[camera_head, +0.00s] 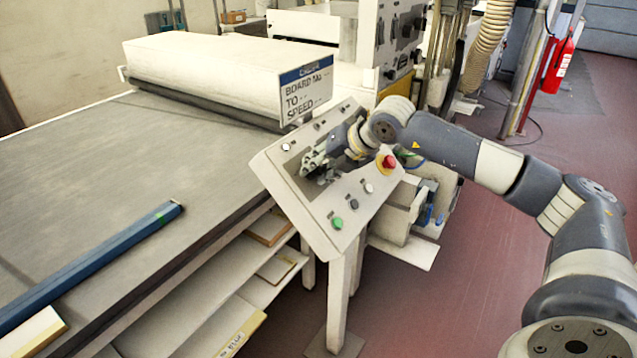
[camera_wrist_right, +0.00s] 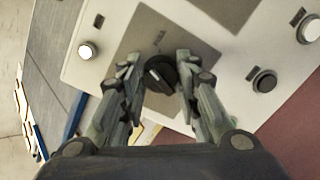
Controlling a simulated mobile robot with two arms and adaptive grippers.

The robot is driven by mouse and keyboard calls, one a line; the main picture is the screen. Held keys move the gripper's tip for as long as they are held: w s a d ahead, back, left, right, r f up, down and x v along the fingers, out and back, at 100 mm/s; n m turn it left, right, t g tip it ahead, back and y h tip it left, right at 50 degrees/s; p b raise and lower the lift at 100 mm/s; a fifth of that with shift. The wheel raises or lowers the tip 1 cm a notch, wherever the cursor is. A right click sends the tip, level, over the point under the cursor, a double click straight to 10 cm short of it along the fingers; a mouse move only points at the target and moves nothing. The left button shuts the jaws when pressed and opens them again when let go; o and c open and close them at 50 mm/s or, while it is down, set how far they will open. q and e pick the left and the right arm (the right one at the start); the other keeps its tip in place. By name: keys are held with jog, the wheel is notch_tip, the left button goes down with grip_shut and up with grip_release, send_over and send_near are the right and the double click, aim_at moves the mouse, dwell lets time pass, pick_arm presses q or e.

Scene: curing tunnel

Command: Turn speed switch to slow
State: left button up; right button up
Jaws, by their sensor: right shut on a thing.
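The speed switch (camera_wrist_right: 160,74) is a black rotary knob on a grey patch of the control panel. It shows in the right wrist view between the two fingers of my right gripper (camera_wrist_right: 158,80), which is shut on it. In the head view the right gripper (camera_head: 316,160) is at the upper middle of the slanted white control panel (camera_head: 305,205), and it hides the knob there. The knob's exact setting and its label cannot be read. My left gripper is not in view.
The panel carries a red button (camera_head: 389,161), a green button (camera_head: 337,223) and other small buttons around the gripper. A sign (camera_head: 306,90) stands behind it. The conveyor belt (camera_head: 110,170) with a blue bar (camera_head: 95,262) lies left. Red floor is free at right.

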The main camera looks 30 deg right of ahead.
jog(key=n+b, duration=0.1)
jog(key=n, duration=0.1)
jog(key=n+b, duration=0.1)
jog(key=b, duration=0.1)
jog(key=shift+f+n, duration=0.35)
jog(key=shift+n, duration=0.05)
jog(key=n+b, duration=0.3)
jog(key=shift+s+n, duration=0.1)
jog(key=shift+n, duration=0.2)
jog(key=n+b, duration=0.1)
jog(key=n, duration=0.3)
jog(key=shift+n+y+b, duration=0.3)
jog(key=shift+y+b, duration=0.1)
jog(key=n+b, duration=0.1)
jog(key=n, duration=0.3)
jog(key=shift+r+t, duration=0.1)
jog(key=shift+t, duration=0.2)
jog(key=shift+n, duration=0.4)
jog(key=o, duration=1.1)
jog(key=shift+r, duration=0.1)
